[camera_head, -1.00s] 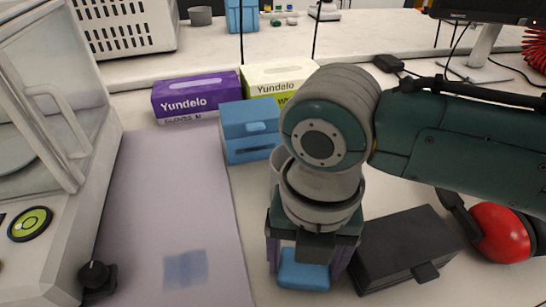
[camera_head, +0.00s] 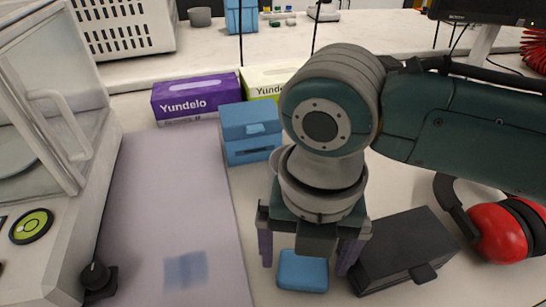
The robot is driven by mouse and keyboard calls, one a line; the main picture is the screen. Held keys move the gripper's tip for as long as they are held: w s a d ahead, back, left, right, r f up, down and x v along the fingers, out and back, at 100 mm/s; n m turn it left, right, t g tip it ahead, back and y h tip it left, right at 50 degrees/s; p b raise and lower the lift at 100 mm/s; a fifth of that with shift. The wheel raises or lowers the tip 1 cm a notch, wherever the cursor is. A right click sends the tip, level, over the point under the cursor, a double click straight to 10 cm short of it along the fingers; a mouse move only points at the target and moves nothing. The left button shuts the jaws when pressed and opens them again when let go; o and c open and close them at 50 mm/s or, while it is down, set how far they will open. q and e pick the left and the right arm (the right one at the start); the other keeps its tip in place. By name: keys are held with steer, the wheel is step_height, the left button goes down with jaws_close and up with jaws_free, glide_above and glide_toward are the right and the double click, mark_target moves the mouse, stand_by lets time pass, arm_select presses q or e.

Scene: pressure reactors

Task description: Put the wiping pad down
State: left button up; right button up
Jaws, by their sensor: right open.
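The wiping pad (camera_head: 302,271), a small blue block with rounded corners, lies on the white bench, right of the grey-lilac mat (camera_head: 170,205). My right gripper (camera_head: 306,262) is above it, pointing down. Its two purple fingers are spread wide, one on each side of the pad, with gaps showing between fingers and pad. The gripper body hides the area just behind the pad. My left gripper is not in view.
A black box (camera_head: 405,250) stands close to the right of the right gripper. Red ear defenders (camera_head: 505,230) lie farther right. A blue box (camera_head: 250,132) and glove boxes (camera_head: 196,97) stand behind. A bluish square patch (camera_head: 186,269) marks the mat. A glass-fronted cabinet (camera_head: 55,150) stands at left.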

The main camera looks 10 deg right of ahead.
mark_target(304, 267)
step_height(304, 267, up, 10)
steer(key=p, duration=0.2)
steer(key=s+a+f+m+t+y, duration=0.2)
steer(key=s+a+m+y, duration=0.3)
steer(key=m, duration=0.8)
steer(key=s+d+m+t+h, duration=0.1)
steer(key=s+d+m+h, duration=0.3)
steer(key=d+m, duration=1)
steer(key=s+m, duration=0.3)
steer(key=shift+d+f+t+h, duration=0.2)
steer(key=shift+f+t+h, duration=0.1)
steer(key=shift+h, duration=0.1)
